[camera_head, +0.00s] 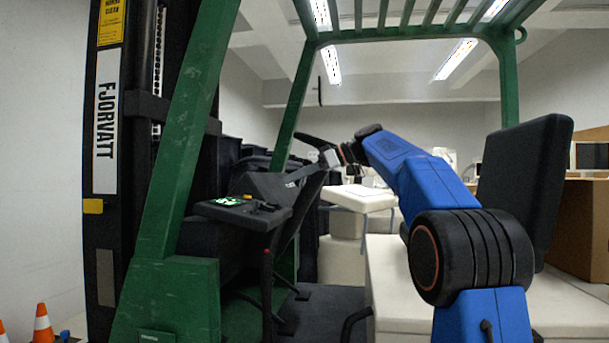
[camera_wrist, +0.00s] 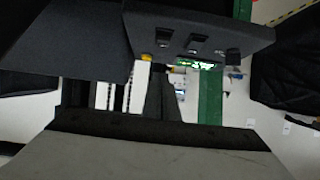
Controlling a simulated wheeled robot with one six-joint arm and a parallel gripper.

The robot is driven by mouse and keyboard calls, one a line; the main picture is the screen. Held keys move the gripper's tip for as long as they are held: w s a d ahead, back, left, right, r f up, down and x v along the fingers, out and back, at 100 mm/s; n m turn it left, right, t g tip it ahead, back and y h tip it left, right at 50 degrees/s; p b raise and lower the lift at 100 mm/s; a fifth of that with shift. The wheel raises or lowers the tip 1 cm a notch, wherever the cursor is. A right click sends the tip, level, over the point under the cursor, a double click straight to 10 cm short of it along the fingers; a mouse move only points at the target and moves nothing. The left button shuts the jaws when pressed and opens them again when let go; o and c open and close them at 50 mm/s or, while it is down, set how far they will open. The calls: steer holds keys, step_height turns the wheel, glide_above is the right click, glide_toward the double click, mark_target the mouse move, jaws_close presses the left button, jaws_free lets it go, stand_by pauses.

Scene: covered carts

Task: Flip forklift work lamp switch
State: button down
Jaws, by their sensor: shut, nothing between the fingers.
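In the wrist view a dark switch panel (camera_wrist: 258,34) of the forklift hangs across the top. It carries a few small black rocker switches (camera_wrist: 196,41), with a yellow part (camera_wrist: 146,57) at its lower edge. I cannot tell which switch is for the work lamp, nor its position. My gripper (camera_wrist: 162,72) is shut and empty, its dark fingers pointing up toward the panel. I cannot tell whether they touch it. In the head view my arm reaches left to the forklift's dark dash, and the fingertips are hard to make out there.
A lit green display (camera_head: 228,200) sits on a dark console (camera_head: 262,218) left of the dash. The green forklift frame (camera_head: 185,140) and mast stand at left. A black seat back (camera_head: 525,185) is at right. Orange cones (camera_head: 42,322) stand at lower left.

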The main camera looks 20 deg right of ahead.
mark_target(269, 203)
steer(key=x, duration=0.3)
steer(key=shift+a, duration=0.1)
step_height(269, 203, down, 3)
steer(key=shift+f, duration=0.6)
steer(key=shift+f+y, duration=0.3)
steer(key=shift+f, duration=0.1)
steer(key=shift+r, duration=0.15)
steer(key=shift+r, duration=0.7)
steer(key=shift+s+r, duration=0.1)
